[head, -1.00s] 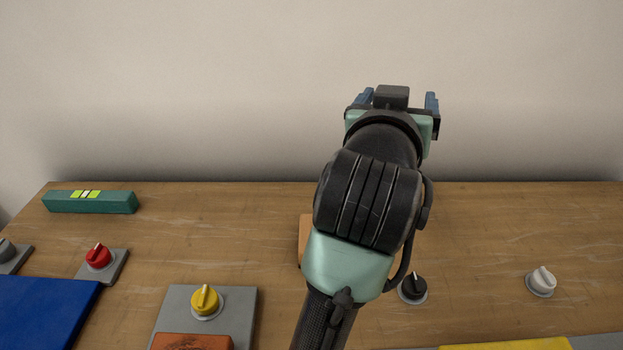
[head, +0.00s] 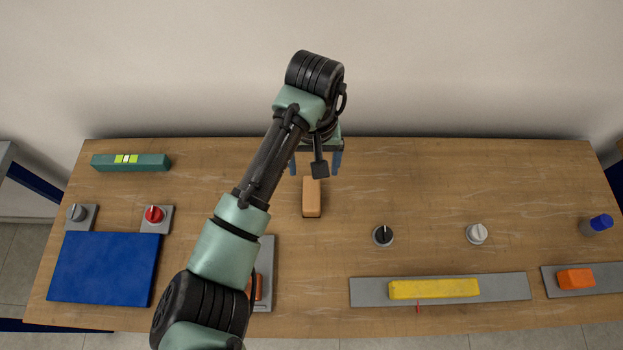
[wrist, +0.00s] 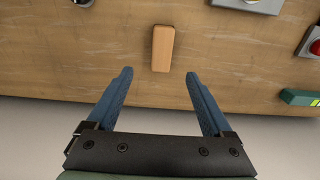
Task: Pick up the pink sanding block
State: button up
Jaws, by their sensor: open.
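A small peach-tan block (head: 312,198) lies on the wooden table, right of my forearm; no clearly pink block shows. The same block shows in the wrist view (wrist: 163,48), just beyond the fingertips and roughly centred between them. My gripper (head: 315,168) hangs above the table on the wall side of the block, pointing down. In the wrist view its two blue fingers (wrist: 158,74) are apart with nothing between them. An orange-red block (head: 258,287) on a grey plate is partly hidden by my arm. Another orange block (head: 575,279) sits on a grey plate at far right.
A green level (head: 131,162) lies at the back left. A blue panel (head: 104,269), a red knob (head: 155,214), a black knob (head: 383,235), a white knob (head: 477,233) and a yellow bar (head: 434,288) stand around. A wall is behind.

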aim_at(312, 193)
jog(key=f, duration=0.6)
jog(key=f+p, duration=0.1)
jog(key=f, duration=0.5)
jog(key=shift+s+a+f, duration=0.1)
jog(key=shift+a+f, duration=0.1)
jog(key=shift+f, duration=0.1)
jog(key=shift+c, duration=0.3)
grip_shut()
